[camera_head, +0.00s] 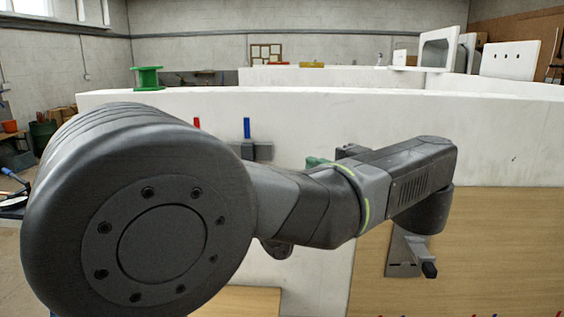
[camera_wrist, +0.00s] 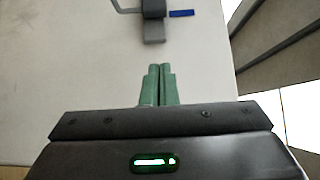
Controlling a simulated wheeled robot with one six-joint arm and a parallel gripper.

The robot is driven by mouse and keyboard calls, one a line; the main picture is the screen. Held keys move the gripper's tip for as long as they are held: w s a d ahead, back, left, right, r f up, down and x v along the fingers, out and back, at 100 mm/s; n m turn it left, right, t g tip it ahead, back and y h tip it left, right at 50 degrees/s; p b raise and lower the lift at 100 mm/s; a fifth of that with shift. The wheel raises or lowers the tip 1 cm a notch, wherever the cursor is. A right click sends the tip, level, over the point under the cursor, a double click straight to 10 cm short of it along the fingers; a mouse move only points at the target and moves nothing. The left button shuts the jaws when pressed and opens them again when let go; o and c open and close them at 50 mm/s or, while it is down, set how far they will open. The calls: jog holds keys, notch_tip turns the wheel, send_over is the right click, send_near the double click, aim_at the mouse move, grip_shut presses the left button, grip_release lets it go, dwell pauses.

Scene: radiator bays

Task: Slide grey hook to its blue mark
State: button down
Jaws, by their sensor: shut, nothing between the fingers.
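In the wrist view my gripper (camera_wrist: 160,68) has its two green fingers together, with nothing between them. The grey hook (camera_wrist: 153,30) is ahead of the fingertips near the top edge, with a visible gap between them. The hook's upper end is cut off by the frame. The blue mark (camera_wrist: 182,13) is a short bar just right of the hook. In the head view the blue mark (camera_head: 246,128) stands upright on the white wall, above the grey hook (camera_head: 262,150), which my arm partly hides. A green part of my gripper (camera_head: 316,162) shows behind my arm.
A red mark (camera_head: 197,122) is on the white wall (camera_head: 310,110), left of the blue one. A grey bracket with a black knob (camera_head: 429,270) is on the wooden panel (camera_head: 490,240) at right. A green spool (camera_head: 147,78) stands on the wall's top.

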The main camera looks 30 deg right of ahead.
jog(key=p, duration=0.1)
send_near(254, 151)
jog(key=w, duration=0.1)
jog(key=w+d, duration=0.1)
jog(key=w, duration=0.1)
jog(key=w+d, duration=0.1)
jog(key=shift+w+d+r, duration=0.15)
jog(key=shift+w+d, duration=0.05)
jog(key=shift+w, duration=0.15)
jog(key=shift+w+a, duration=0.25)
jog(key=shift+a, duration=0.35)
jog(key=shift+w+a, duration=0.3)
jog(key=shift+a, duration=0.25)
jog(key=shift+w+a+p, duration=0.3)
jog(key=shift+a, duration=0.2)
jog(key=shift+w+a+b, duration=0.15)
jog(key=shift+a+b, duration=0.1)
jog(key=shift+b, duration=0.1)
jog(key=shift+w+a, duration=0.2)
jog(key=shift+a, duration=0.1)
